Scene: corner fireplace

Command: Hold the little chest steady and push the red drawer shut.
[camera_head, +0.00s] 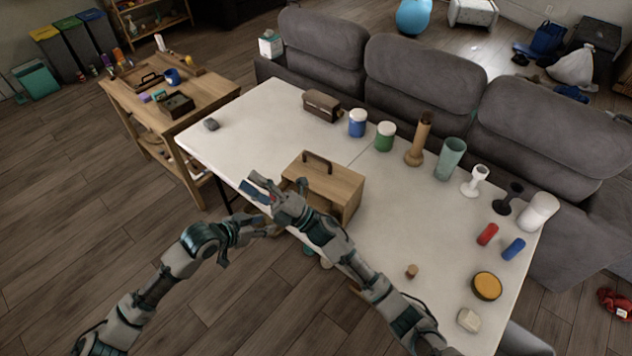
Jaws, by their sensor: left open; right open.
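The little chest (338,187) is a light wooden box with a dark handle on top, standing upright near the front left edge of the white table. Its front is mostly hidden behind my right arm, and I cannot make out the red drawer. My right gripper (258,188) is open, just left of the chest's front; I cannot tell whether it touches the chest. My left gripper (268,229) is open and lower, by the table's front edge below the chest, partly hidden by my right arm.
The white table (405,228) holds a brown box (321,105), a blue jar (357,123), a green jar (385,136) and several vases and cups along the back. Small items lie at the right end. A grey sofa stands behind. A wooden side table (215,92) is at left.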

